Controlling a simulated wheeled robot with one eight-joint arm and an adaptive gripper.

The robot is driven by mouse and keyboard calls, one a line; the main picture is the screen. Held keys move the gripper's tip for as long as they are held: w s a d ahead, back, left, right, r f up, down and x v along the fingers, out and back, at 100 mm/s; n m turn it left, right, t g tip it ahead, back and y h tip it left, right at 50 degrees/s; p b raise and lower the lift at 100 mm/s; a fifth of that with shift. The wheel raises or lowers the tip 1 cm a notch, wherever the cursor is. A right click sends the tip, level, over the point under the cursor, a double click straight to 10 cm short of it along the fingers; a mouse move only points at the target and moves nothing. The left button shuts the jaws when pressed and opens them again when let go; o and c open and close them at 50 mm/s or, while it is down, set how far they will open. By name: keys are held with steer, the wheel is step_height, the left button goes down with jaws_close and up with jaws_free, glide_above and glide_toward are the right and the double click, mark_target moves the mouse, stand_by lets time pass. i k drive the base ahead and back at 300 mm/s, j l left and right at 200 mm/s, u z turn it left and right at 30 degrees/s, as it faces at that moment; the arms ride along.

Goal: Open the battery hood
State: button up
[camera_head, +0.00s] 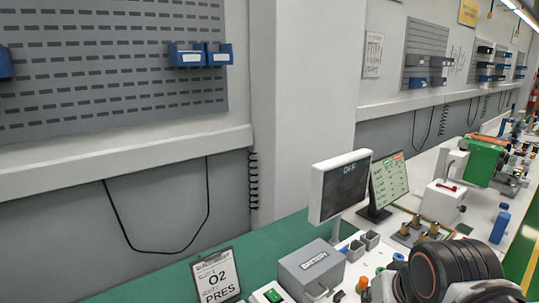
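The battery hood (311,267) is a grey box-shaped cover with a label on its sloping top that seems to read BATTERY. It sits at the lower middle of the view on the bench and looks closed. A small handle (320,294) shows at its front, near the bottom edge of the picture. The lower front is partly cut off. Thick black and white rounded parts with an orange ring, probably my arm, fill the bottom right. My gripper's fingers do not show, so its place relative to the hood cannot be seen.
A monitor (341,185) stands behind the hood. An O2 PRES sign (217,279) is to its left, and a green-button box (272,294) is close beside it. Small grey bins (355,249) and coloured knobs (362,284) lie to its right. The green bench top (265,243) is clear behind.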

mark_target(310, 274)
steer(key=k+z, duration=0.15)
steer(key=z, duration=0.2)
steer(key=k+j+z, duration=0.1)
steer(key=z, duration=0.25)
steer(key=k+z, duration=0.3)
steer(key=i+l, duration=0.05)
